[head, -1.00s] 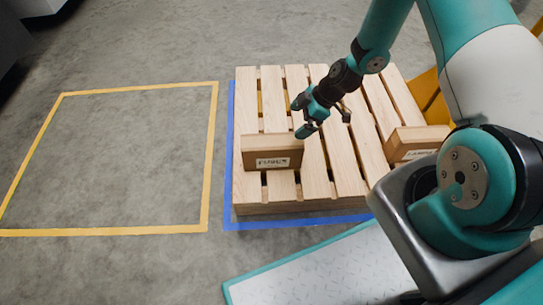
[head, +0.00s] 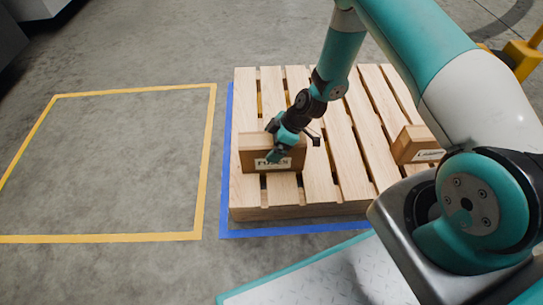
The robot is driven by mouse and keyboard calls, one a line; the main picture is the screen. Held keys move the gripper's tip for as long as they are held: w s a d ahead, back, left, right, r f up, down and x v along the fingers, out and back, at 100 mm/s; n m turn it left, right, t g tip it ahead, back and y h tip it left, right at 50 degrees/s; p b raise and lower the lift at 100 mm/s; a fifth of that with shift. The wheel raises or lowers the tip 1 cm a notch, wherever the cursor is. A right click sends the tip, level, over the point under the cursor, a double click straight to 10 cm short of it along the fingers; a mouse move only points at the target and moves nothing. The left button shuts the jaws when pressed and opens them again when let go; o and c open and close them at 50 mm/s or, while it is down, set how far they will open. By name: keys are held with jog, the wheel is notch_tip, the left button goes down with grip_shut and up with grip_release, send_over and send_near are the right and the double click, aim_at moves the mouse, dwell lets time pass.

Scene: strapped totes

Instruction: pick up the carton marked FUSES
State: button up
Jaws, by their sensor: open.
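The carton marked FUSES (head: 256,153) is a brown box standing on the left front part of the wooden pallet, its white label facing me. My gripper (head: 272,143) is open at the carton, and its teal fingers cover part of the carton's front and top and some of the label. I cannot tell whether the fingers touch the carton or whether it lies between them.
A second brown carton (head: 417,144) with a white label stands at the right of the pallet (head: 320,190). Blue tape (head: 290,229) edges the pallet. A yellow-taped floor area (head: 110,165) to the left is empty.

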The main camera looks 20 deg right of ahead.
jog(key=c, duration=1.4)
jog(key=shift+r, duration=0.1)
jog(key=shift+c, duration=0.7)
jog(key=shift+w+r, duration=0.1)
